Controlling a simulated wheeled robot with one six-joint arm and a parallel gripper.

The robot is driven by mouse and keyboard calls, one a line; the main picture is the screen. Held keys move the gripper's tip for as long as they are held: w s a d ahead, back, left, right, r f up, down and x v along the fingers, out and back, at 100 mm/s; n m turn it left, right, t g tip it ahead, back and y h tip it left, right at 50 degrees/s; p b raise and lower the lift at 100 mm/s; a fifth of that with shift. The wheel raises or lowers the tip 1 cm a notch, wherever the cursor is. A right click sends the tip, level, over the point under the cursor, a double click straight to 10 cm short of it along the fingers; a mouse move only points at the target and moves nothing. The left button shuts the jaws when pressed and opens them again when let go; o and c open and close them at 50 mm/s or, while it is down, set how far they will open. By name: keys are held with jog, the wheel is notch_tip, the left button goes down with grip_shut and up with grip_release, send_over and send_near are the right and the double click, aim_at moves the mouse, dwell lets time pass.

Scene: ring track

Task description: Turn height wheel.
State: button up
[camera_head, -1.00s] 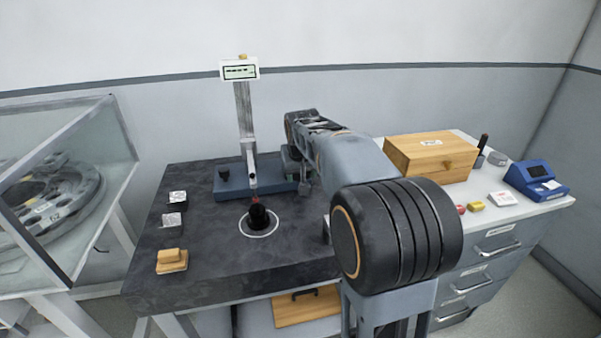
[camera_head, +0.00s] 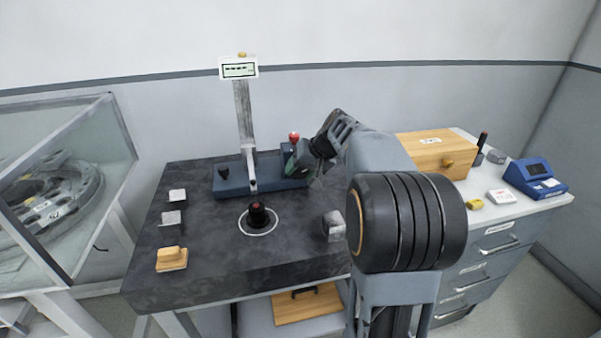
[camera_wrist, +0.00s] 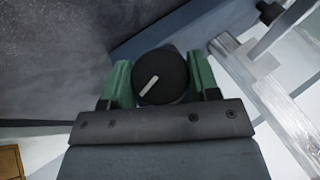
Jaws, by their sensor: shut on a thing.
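The height gauge has a blue base (camera_head: 235,185), a steel column (camera_head: 243,115) and a digital readout (camera_head: 238,68) on top, on a dark stone table. My gripper (camera_head: 297,163) is at the right end of the blue base in the head view. In the wrist view, the height wheel (camera_wrist: 161,77) is a round black knob with a white line, between the green fingers of my gripper (camera_wrist: 160,82). The fingers are shut on it, one on each side. The white line is slanted. My gripper hides the wheel in the head view.
A black stand with a red top (camera_head: 257,214) is in a white circle on the stone table (camera_head: 215,245). Several small blocks lie at left; a grey block (camera_head: 333,226) is at right. A red-topped item (camera_head: 294,137) stands behind my gripper. A wooden box (camera_head: 432,160) is further right.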

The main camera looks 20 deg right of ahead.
jog(key=shift+y+b, duration=0.35)
jog(key=shift+y, duration=0.35)
jog(key=shift+t, duration=0.3)
jog(key=o, duration=0.9)
jog(key=p+v, duration=0.2)
jog(key=v, duration=1.1)
jog(key=shift+s+d+r, duration=0.15)
jog(key=shift+d+r, duration=0.05)
jog(key=shift+d, duration=0.1)
